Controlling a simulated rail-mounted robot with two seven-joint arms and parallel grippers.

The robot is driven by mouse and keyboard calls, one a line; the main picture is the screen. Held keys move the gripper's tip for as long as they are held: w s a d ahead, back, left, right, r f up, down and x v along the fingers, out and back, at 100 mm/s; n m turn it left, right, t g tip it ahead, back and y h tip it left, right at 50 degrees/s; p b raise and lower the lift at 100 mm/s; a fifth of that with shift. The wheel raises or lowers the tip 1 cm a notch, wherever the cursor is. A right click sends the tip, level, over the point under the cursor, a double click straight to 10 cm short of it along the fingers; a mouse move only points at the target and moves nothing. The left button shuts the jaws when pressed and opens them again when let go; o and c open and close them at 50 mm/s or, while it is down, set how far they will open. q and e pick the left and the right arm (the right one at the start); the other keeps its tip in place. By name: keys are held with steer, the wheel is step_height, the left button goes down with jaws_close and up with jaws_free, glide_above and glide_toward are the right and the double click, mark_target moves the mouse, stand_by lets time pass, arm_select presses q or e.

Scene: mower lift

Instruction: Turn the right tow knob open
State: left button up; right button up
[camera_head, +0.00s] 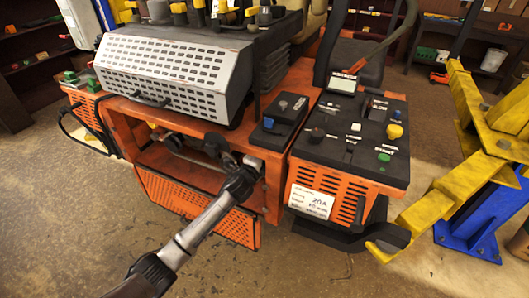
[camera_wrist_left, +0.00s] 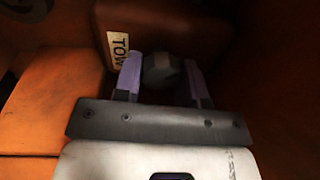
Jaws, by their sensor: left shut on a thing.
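The tow knob (camera_wrist_left: 160,70), dark grey and faceted, shows in the left wrist view beside a white "TOW" label (camera_wrist_left: 118,48). My left gripper (camera_wrist_left: 163,84) has a purple-padded finger on each side of the knob and is shut on it. In the head view my left arm reaches up from the lower left, and its gripper (camera_head: 254,162) is at the front of the orange mower (camera_head: 273,190), under the small dark control box. The knob cannot be made out there. My right gripper is in neither view.
A perforated grey cover (camera_head: 165,75) is above and left of my left gripper. A dark control panel (camera_head: 355,135) with knobs and switches is to the right. A yellow lift arm (camera_head: 440,200) on a blue base (camera_head: 470,232) stands farther right. Floor is open in front.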

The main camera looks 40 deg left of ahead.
arm_select(q)
steer(key=n+p, duration=0.1)
steer(key=n, duration=0.3)
steer(key=shift+r+y, duration=0.1)
steer(key=shift+y, duration=0.2)
steer(key=n+p, duration=0.1)
steer(key=n, duration=0.2)
steer(key=shift+d, duration=0.1)
steer(key=shift+n, duration=0.5)
steer(key=shift+n+y, duration=0.3)
steer(key=shift+y, duration=0.1)
steer(key=o, duration=0.9)
